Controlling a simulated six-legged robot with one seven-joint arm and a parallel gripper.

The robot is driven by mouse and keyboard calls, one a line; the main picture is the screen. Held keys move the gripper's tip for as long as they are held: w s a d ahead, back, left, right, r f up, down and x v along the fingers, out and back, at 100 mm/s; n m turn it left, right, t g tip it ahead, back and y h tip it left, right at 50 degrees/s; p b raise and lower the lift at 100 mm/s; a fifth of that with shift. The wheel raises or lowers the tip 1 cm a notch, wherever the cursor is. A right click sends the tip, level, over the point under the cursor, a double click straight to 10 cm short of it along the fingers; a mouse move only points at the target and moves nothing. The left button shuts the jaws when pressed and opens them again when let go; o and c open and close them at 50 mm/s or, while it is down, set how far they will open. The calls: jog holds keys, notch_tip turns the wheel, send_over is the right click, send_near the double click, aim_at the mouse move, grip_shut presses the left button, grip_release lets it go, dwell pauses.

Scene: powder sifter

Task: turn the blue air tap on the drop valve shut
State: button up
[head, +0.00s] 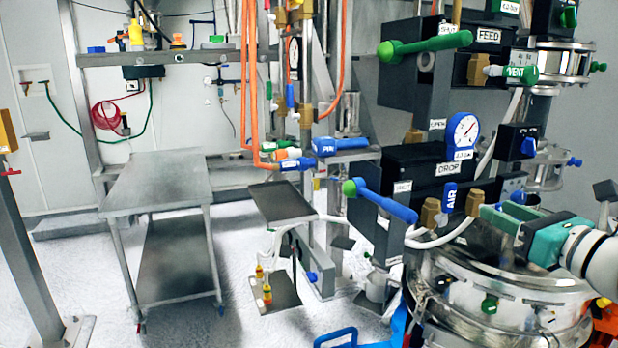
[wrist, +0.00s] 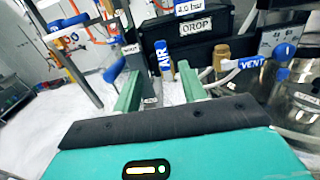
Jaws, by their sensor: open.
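The drop valve (head: 432,172) is a dark block with a DROP label, right of centre in the head view; its label also shows at the top of the wrist view (wrist: 196,28). The blue air tap (head: 450,198) has a flat handle marked AIR, standing roughly upright beside brass fittings. In the wrist view the blue air tap (wrist: 164,58) appears between and beyond my green fingertips, slightly tilted. My gripper (head: 498,214) comes from the right, teal-bodied, open and empty. In the wrist view, a gap seems to remain between my gripper (wrist: 160,72) and the tap; contact is not visible.
A blue lever with a green knob (head: 380,199) sticks out left of the drop valve. A pressure gauge (head: 463,134) stands above. The round steel sifter (head: 500,285) lies below. A grey table (head: 157,183) stands left.

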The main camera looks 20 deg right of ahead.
aim_at(454, 188)
jog(key=w, duration=1.2)
jog(key=shift+w+a, duration=0.15)
jog(key=shift+w, duration=0.25)
jog(key=shift+s, duration=0.1)
grip_shut()
